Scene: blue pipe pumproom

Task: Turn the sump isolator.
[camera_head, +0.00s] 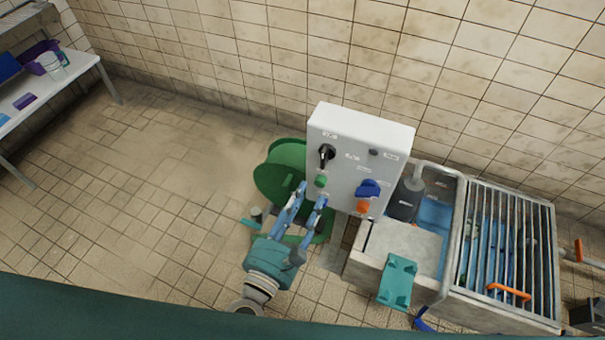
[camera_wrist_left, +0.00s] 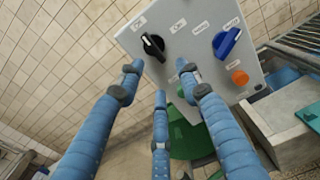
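A light grey control panel (camera_head: 355,165) stands near the wall. It carries a black rotary handle (camera_head: 326,155) at upper left and a blue rotary handle (camera_head: 368,189) at lower right. A green button (camera_head: 320,181) and an orange button (camera_head: 363,207) sit below them. The labels are too small to read, so I cannot tell which handle is the sump isolator. My left gripper (camera_head: 311,194) points at the panel with its blue fingers spread and empty. In the left wrist view the black handle (camera_wrist_left: 153,46) lies just beyond the fingertips, apparently untouched. My right gripper is out of view.
A green hose reel (camera_head: 279,172) stands behind and left of my gripper. A concrete sump with a metal grating (camera_head: 508,250) lies to the right, with a teal object (camera_head: 397,281) at its front. A white table (camera_head: 45,88) is far left. The floor between is clear.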

